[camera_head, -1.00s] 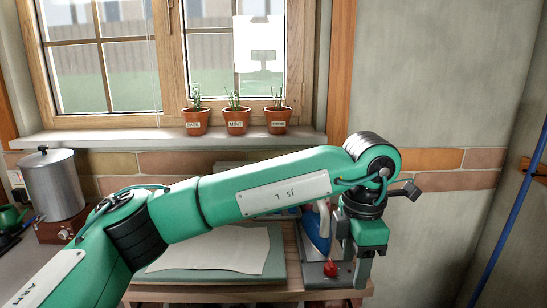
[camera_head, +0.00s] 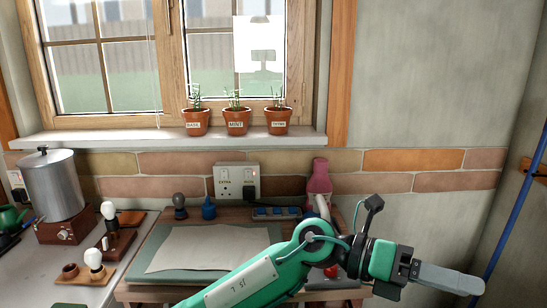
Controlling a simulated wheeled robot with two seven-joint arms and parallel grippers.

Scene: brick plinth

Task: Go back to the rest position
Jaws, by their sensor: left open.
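My left arm is green and comes in from the bottom centre of the head view. Its wrist bends to the right, and my left gripper (camera_head: 476,287) points right, low in front of the grey wall. One grey finger shows clearly and the other is mostly hidden behind it. The gripper is open and nothing shows in it. My right gripper is not in view.
A wooden bench carries a green board (camera_head: 147,266) with a white sheet (camera_head: 205,248). An iron, mostly hidden by my arm, and a pink bottle (camera_head: 319,183) stand right. A metal pot (camera_head: 53,184) stands left. Potted herbs (camera_head: 236,122) line the sill. A blue pole (camera_head: 512,210) stands far right.

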